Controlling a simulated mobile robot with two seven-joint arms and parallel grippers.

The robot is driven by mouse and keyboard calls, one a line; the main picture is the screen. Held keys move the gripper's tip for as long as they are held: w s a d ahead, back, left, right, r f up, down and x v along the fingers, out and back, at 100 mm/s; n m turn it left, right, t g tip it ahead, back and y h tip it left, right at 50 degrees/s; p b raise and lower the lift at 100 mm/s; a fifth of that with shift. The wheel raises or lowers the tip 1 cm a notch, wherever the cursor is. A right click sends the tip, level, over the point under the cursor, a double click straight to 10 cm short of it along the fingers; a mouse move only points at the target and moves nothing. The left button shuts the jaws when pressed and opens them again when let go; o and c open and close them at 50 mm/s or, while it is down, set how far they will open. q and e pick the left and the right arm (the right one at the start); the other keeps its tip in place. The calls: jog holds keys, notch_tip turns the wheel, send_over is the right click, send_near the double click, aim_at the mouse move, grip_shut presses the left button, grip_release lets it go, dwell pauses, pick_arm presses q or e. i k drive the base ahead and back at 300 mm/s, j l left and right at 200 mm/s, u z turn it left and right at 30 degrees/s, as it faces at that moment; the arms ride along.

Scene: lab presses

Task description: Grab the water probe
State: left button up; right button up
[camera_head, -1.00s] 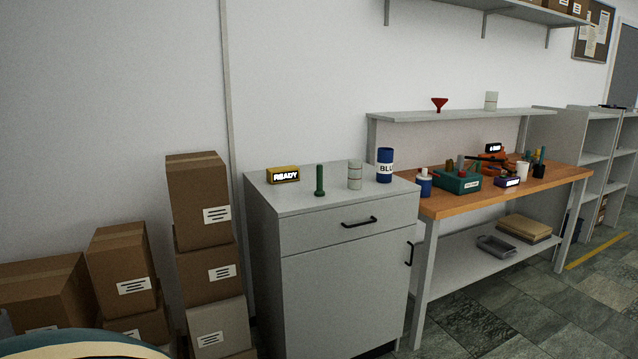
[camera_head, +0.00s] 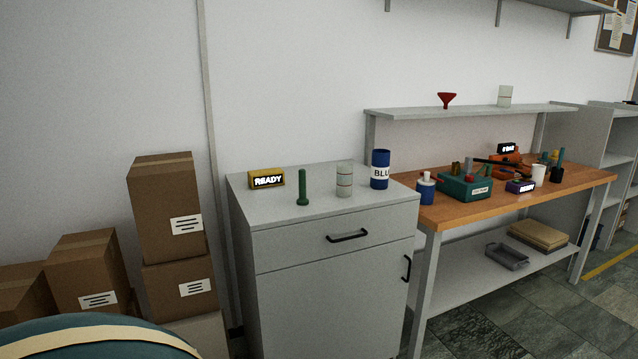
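A green upright rod with a wider foot (camera_head: 303,188) stands on the grey cabinet (camera_head: 270,213); it may be a probe, but no label shows. A teal block (camera_head: 466,189) with a small white label and several upright pieces in it sits on the wooden workbench (camera_head: 470,209). The label is too small to read, so I cannot tell which piece is the water probe. Neither of my grippers is in view.
Stacked cartons (camera_head: 166,212) stand left. A rounded teal shape (camera_head: 80,338) fills the bottom-left corner; I cannot tell what it is. Tiled floor (camera_head: 480,322) shows at right.

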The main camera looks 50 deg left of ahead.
aim_at(302, 201)
jog(key=i+j, duration=0.15)
jog(key=i, duration=0.35)
jog(key=i+j, duration=0.15)
jog(key=i, duration=0.3)
jog(key=i+j, duration=0.15)
jog(key=i, duration=0.35)
jog(key=i+j+u, duration=0.1)
jog(key=i+u, duration=0.25)
jog(key=u, duration=0.15)
jog(key=i+l+u, duration=0.1)
jog(key=i+u, duration=0.4)
jog(key=k, duration=0.1)
